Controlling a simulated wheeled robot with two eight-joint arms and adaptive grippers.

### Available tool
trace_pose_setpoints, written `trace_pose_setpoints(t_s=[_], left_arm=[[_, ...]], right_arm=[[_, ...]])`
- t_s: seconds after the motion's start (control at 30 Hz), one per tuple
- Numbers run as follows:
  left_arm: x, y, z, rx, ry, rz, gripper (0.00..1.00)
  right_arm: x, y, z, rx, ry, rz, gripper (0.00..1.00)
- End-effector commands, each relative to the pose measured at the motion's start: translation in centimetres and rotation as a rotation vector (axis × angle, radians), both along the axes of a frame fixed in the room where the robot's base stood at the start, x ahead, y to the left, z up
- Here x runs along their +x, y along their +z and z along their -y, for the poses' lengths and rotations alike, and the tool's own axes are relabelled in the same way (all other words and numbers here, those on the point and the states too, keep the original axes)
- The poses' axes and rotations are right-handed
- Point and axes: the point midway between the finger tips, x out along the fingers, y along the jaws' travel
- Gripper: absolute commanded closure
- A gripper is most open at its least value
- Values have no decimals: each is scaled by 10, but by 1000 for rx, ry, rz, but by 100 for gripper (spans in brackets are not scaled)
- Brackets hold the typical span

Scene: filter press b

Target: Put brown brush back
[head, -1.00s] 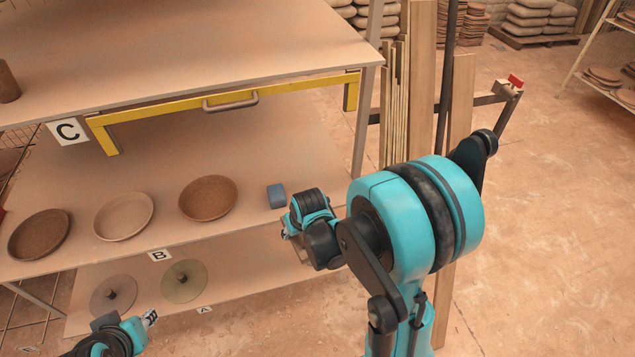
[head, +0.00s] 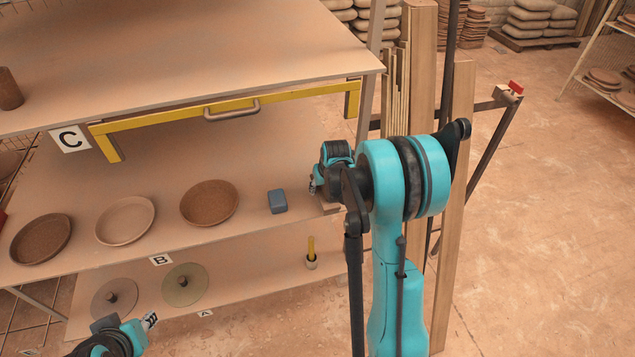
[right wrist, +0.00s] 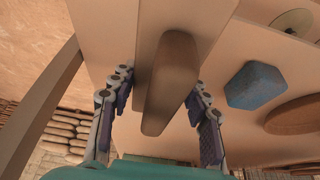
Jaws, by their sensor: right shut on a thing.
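My right gripper (head: 315,187) is at the right end of the middle shelf, marked B (head: 240,228), to the right of a blue block. In the right wrist view, a long brown wooden block, which I take as the brown brush (right wrist: 172,80), lies between its two fingers, and the gripper is shut on it. The brush's bristles cannot be made out. In the head view the arm and gripper mostly hide the brush. My left gripper (head: 150,320) is low at the left, near the bottom shelf, and its jaw state is unclear.
The blue block (head: 277,201) and several round dishes (head: 209,203) stand on the middle shelf. The bottom shelf (head: 250,286) holds two discs and a small pot with a yellow stick (head: 311,255). A yellow frame with a handle (head: 231,109) hangs under the top shelf (head: 200,55).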

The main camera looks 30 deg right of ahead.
Motion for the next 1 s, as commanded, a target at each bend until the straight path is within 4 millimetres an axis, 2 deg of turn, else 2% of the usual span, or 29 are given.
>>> trace_pose_setpoints(t_s=[0.03, 0.1, 0.2, 0.5, 0.6, 0.7, 1.0], left_arm=[[0, -3, 0, 0, 0, 0, 69], [0, -5, 0, 0, 0, 0, 69], [0, -7, 0, 0, 0, 0, 69], [0, -10, 0, 0, 0, 0, 69], [0, -20, 0, 0, 0, 0, 69], [0, -24, 0, 0, 0, 0, 69], [0, -24, 0, 0, 0, 0, 69]], right_arm=[[14, -2, 3, 0, 1, 0, 80], [29, -1, 7, 0, 0, 0, 80], [44, -1, 11, 0, -1, 0, 80], [70, -2, 17, 0, 0, 0, 80], [67, -24, 16, 0, -1, 0, 80], [67, -36, 16, 0, -1, 0, 80], [67, -37, 16, 0, -1, 0, 80]])
